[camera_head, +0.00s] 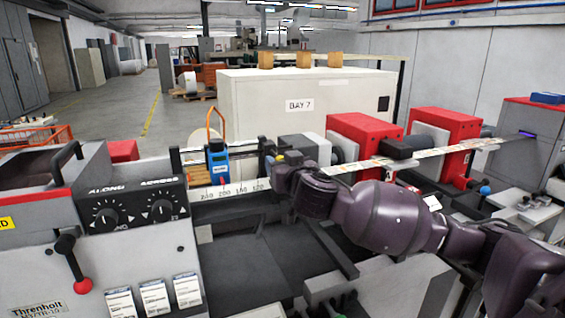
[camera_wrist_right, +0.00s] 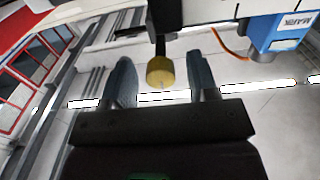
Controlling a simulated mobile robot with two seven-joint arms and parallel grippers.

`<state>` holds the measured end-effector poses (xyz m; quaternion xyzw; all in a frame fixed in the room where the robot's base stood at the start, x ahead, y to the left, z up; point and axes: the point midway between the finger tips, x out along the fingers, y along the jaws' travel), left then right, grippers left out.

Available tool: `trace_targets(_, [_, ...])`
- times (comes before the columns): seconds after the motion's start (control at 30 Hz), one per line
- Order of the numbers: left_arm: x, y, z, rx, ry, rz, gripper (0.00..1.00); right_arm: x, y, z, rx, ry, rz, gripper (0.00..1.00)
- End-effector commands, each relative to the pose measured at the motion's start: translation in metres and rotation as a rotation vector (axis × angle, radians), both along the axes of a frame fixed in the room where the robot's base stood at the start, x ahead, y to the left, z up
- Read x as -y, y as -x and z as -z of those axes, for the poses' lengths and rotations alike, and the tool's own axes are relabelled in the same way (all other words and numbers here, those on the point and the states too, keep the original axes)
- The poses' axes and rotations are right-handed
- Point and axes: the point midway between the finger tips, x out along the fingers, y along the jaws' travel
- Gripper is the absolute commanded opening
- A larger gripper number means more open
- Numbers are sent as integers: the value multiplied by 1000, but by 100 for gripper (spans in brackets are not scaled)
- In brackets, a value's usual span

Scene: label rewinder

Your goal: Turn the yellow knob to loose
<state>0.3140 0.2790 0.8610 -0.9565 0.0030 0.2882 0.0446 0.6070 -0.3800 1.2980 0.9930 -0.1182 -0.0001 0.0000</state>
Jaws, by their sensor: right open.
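The yellow knob (camera_wrist_right: 160,72) is a short round knob on a dark stem in the right wrist view. It sits between the two spread fingers of my right gripper (camera_wrist_right: 164,80), with a gap visible on each side. In the head view a small yellow spot, likely the knob (camera_head: 280,158), shows at the tip of my right gripper (camera_head: 276,165), and the rest is hidden by the gripper. My right gripper is open and empty. My left gripper is not in view.
A blue device (camera_head: 217,163) with an orange loop stands on the scale rail (camera_head: 235,188), left of my right gripper. Red blocks (camera_head: 366,140) and a label strip (camera_head: 440,152) lie to the right. A dial panel (camera_head: 130,207) and red-ball lever (camera_head: 82,285) are at left.

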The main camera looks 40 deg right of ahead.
Motion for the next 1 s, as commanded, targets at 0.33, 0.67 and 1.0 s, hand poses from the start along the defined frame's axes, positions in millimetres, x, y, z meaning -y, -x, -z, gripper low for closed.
trace_targets(0.33, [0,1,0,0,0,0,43,0,0,0,0,0,0,29])
trace_targets(0.67, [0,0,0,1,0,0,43,0,0,0,-2,7,0,5])
trace_targets(1.0, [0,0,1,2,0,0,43,0,0,1,-35,139,0,5])
